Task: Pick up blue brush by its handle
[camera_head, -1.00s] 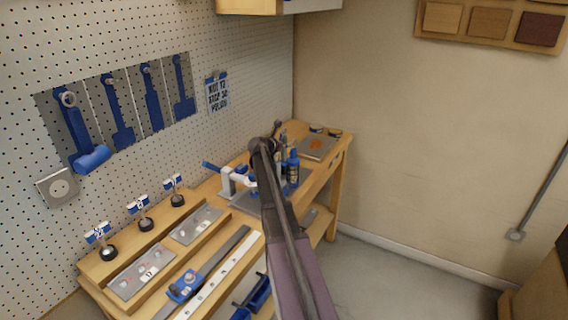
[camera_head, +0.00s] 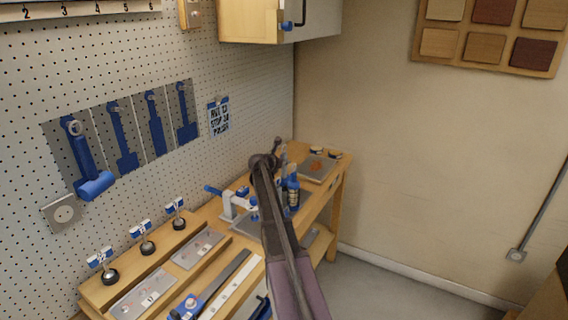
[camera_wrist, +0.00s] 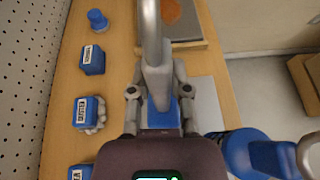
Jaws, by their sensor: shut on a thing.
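In the wrist view, my gripper (camera_wrist: 160,95) has a finger on each side of a slim pale grey piece with a blue part (camera_wrist: 162,118) below it. I take this to be the blue brush, held between the fingers. The grey piece runs up past the top edge of the picture, so its far end is out of view. In the head view, my arm reaches over the far part of the bench and hides the fingertips and most of what they hold.
The wooden bench (camera_wrist: 62,120) carries blue labelled blocks (camera_wrist: 88,112) along the pegboard side. A blue bottle (camera_head: 292,190) stands close to my arm, with a white and blue clamp-like tool (camera_head: 232,205) left of it.

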